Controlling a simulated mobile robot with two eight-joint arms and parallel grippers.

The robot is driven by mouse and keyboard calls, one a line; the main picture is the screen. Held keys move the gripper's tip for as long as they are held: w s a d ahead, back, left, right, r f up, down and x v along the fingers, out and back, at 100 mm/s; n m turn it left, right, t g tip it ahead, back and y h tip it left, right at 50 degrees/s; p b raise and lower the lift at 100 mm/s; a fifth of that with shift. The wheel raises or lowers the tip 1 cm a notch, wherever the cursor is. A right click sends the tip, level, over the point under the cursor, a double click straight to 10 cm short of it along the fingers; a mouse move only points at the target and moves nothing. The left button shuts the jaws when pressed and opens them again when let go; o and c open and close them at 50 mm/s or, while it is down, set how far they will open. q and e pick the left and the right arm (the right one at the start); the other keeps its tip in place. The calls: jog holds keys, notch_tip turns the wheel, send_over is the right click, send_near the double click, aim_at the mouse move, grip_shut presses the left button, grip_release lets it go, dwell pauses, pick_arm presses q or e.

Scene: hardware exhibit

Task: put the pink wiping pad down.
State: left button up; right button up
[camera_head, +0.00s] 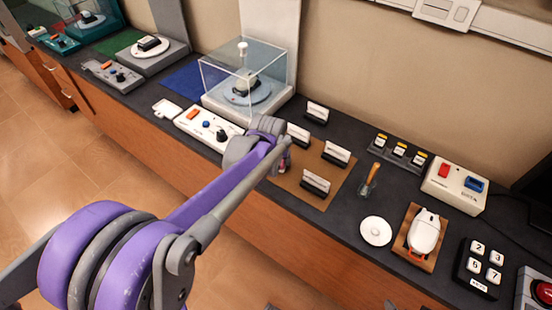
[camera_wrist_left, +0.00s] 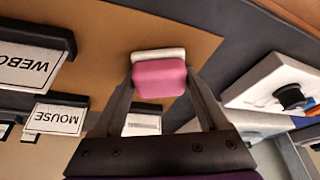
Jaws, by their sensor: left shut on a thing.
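The pink wiping pad (camera_wrist_left: 160,80) is a small pink block with a white part along its far edge. It sits between the two fingers of my left gripper (camera_wrist_left: 160,90), which is shut on it. In the head view my purple left arm reaches to the counter, and the left gripper (camera_head: 284,163) is at the left edge of the brown mat (camera_head: 335,183). Only a small pink bit of the pad shows there; the arm hides most of it. I cannot tell whether the pad touches the surface.
Several label cards in black holders, such as the MOUSE card (camera_wrist_left: 53,117), stand on and near the mat. A white control box (camera_head: 208,128) is left of the gripper. A clear display case (camera_head: 245,75) stands behind. A brush (camera_head: 369,180) and a white disc (camera_head: 376,231) lie right.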

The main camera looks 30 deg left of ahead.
pick_arm(q)
jog(key=shift+f, duration=0.25)
jog(key=o, duration=1.4)
jog(key=shift+r, duration=0.1)
jog(key=shift+s+r, duration=0.15)
jog(key=shift+r, duration=0.35)
jog(key=p+v, duration=0.2)
jog(key=v, duration=0.9)
jog(key=s+d+f+m, duration=0.1)
jog(key=s+d+f, duration=0.2)
jog(key=s, duration=0.3)
jog(key=s+d+f+m+h, duration=0.1)
jog(key=s+d+f, duration=0.2)
jog(key=s, duration=0.2)
jog(key=s+d+f+m, duration=0.1)
jog(key=s+d+f, duration=0.2)
jog(key=s, duration=0.3)
jog(key=shift+s+d+f+m+t, duration=0.2)
jog(key=shift+s+d+m+t, duration=0.15)
jog(key=shift+d, duration=0.1)
